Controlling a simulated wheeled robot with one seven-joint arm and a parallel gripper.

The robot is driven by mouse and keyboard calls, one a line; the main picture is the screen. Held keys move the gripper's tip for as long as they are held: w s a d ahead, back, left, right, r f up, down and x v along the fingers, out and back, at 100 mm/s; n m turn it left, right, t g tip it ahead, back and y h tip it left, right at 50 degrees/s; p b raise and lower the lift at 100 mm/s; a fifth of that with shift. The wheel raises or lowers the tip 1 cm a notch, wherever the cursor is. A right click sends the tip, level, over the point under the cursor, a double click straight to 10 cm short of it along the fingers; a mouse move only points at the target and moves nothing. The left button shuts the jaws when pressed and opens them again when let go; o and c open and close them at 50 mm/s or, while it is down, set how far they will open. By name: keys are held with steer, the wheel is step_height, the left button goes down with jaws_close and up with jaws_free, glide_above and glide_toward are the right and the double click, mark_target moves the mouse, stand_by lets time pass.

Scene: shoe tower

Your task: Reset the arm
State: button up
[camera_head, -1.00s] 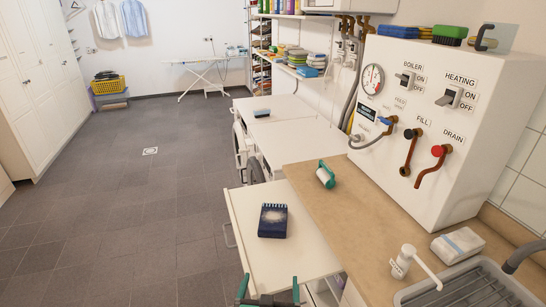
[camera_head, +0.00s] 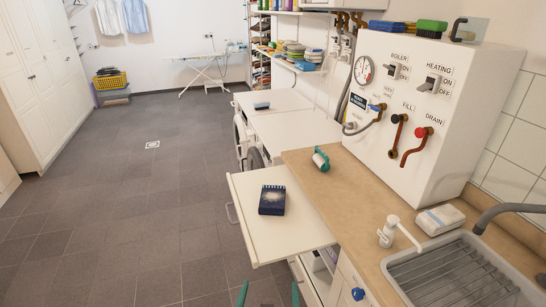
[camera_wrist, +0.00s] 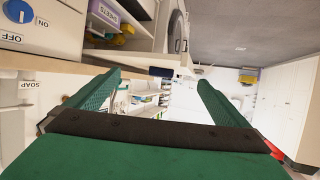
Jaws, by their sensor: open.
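My gripper (camera_head: 268,292) shows at the bottom edge of the head view as two green fingertips, spread apart with nothing between them. It is in front of the pulled-out white board. In the wrist view the two green ridged fingers of my gripper (camera_wrist: 157,95) are wide apart and empty. The rest of my arm is out of the head view.
Floor at left is clear.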

steer(key=s+f+y, duration=0.1)
steer(key=s+f, duration=0.2)
steer(key=s, duration=0.5)
steer(key=s+f, duration=0.4)
steer(key=s, duration=0.5)
steer(key=s+r+t, duration=0.1)
steer(key=s+r, duration=0.1)
steer(key=s, duration=0.7)
steer(key=s+r, duration=0.2)
steer(key=s, duration=0.7)
steer(key=shift+d+r+n+t, duration=0.35)
steer(key=shift+d+n+t, duration=0.05)
steer(key=shift+d, duration=0.05)
